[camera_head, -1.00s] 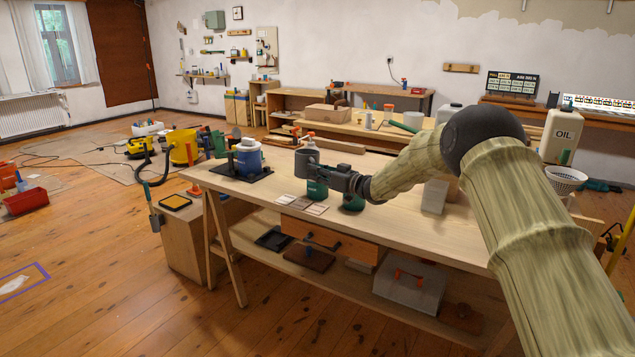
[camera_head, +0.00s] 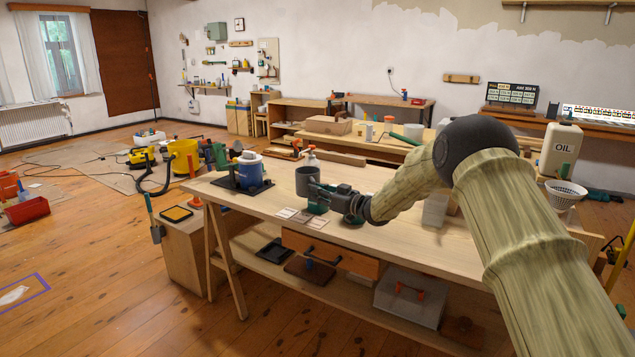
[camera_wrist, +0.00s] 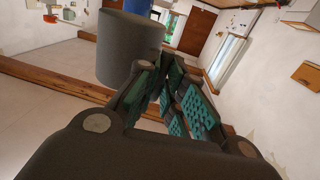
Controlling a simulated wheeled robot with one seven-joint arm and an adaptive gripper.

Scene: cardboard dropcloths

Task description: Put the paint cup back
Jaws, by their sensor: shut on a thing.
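The paint cup, which I take to be the grey cylinder (camera_head: 308,180), is above the left part of the workbench (camera_head: 410,232). It looks close to upright in the head view. My gripper (camera_head: 320,191) reaches it from the right and is shut on its near side. In the wrist view the cup (camera_wrist: 128,47) fills the upper middle beside the fingers (camera_wrist: 170,80), whose teal pads show. The exact contact is hidden. Green containers (camera_head: 318,206) show partly below and behind my gripper. I cannot tell the gap between cup and bench.
Flat sample cards (camera_head: 294,215) lie near the front edge. A bottle with an orange top (camera_head: 311,156) is behind the cup.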

